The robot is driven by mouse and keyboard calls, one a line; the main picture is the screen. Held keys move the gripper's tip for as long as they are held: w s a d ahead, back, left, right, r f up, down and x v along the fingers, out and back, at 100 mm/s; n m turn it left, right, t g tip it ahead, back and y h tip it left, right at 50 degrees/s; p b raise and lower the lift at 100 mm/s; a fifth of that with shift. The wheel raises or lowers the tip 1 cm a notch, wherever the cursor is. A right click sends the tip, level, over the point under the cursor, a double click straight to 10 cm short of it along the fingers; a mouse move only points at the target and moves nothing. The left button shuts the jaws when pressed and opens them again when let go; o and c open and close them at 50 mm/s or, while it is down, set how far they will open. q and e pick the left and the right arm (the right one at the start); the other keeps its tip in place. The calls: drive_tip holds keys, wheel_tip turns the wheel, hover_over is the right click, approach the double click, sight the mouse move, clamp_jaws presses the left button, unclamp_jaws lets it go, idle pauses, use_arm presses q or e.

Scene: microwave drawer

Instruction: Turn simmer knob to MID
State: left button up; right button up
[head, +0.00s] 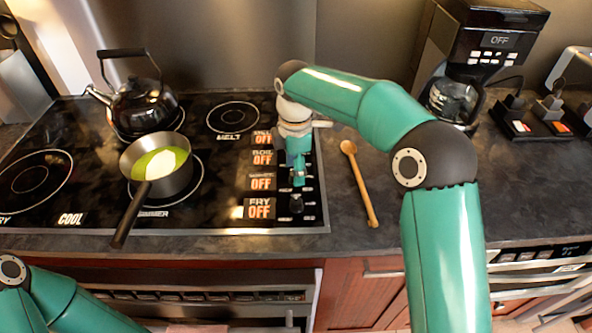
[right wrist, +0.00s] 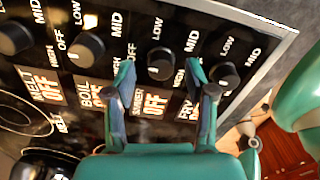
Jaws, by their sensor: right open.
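The simmer knob (right wrist: 160,62) is a black round knob in the right wrist view, with LOW, MID and HIGH printed around it. Its display (right wrist: 151,103) reads OFF, as does the simmer display in the head view (head: 262,181). My right gripper (head: 298,182) is over the knob row, pointing down. In the right wrist view my right gripper (right wrist: 159,72) is open, its fingertips to the left and right of the simmer knob, with visible gaps. In the head view the gripper hides this knob. My left gripper is out of view; only part of that arm shows.
Neighbouring boil (right wrist: 85,48) and fry knobs (right wrist: 225,75) lie close on either side. A saucepan (head: 160,178) with green-yellow contents and a kettle (head: 140,95) stand on the cooktop. A wooden spoon (head: 360,185) lies right of it. A coffee maker (head: 480,50) stands at the back right.

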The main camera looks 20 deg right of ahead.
drive_tip(key=shift+f, duration=0.45)
drive_tip(key=shift+s, duration=0.1)
clamp_jaws()
drive_tip(key=shift+d, duration=0.2)
drive_tip(key=shift+a, duration=0.15)
